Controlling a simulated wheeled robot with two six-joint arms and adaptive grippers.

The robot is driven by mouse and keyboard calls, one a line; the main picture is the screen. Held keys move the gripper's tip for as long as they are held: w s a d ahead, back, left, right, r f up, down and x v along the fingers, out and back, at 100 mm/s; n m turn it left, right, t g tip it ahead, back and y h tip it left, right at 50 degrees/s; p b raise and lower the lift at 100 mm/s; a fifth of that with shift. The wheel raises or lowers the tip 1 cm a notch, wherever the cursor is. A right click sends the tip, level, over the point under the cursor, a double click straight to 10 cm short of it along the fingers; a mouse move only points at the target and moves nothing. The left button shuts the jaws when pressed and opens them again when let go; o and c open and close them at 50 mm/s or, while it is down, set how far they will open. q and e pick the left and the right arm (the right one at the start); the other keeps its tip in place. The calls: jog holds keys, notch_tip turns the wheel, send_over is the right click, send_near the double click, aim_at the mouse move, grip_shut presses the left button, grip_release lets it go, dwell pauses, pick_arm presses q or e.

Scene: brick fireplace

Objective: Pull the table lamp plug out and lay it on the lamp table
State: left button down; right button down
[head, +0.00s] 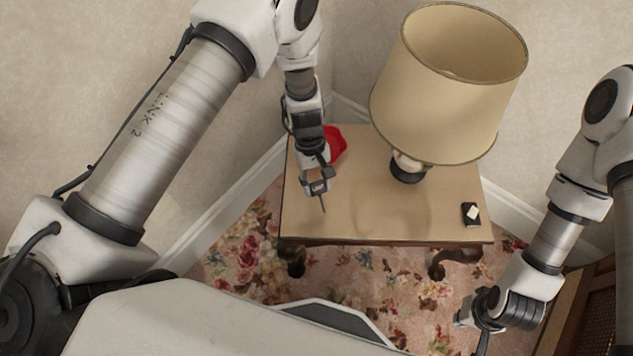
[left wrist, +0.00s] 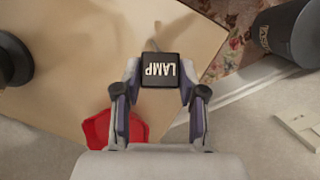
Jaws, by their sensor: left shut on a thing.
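My left gripper (head: 318,187) is shut on the black plug (left wrist: 158,69), which has LAMP in white letters on its face. In the left wrist view the plug sits between both fingertips, with a piece of thin cord behind it. In the head view the gripper is over the left part of the wooden lamp table (head: 370,215); I cannot tell whether the plug touches the top. The table lamp (head: 450,85) stands upright at the table's back, with a beige shade and dark base. My right gripper (head: 468,318) is low at the right, away from the table; its fingers are unclear.
A red object (head: 335,143) lies at the table's back left, partly behind my left gripper. A small black item with a white top (head: 472,213) lies at the front right. The front middle of the tabletop is clear. A white wall plate (left wrist: 300,124) shows in the left wrist view.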

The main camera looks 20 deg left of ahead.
pick_arm(q)
jog(key=shift+r, duration=0.15)
jog(key=shift+f+b, duration=2.15)
jog(key=shift+f, duration=1.7)
jog(key=c, duration=0.6)
grip_release()
jog(key=shift+r, duration=0.15)
jog(key=v, duration=1.1)
jog(key=shift+w+a+r, duration=0.1)
jog(key=shift+r, duration=0.3)
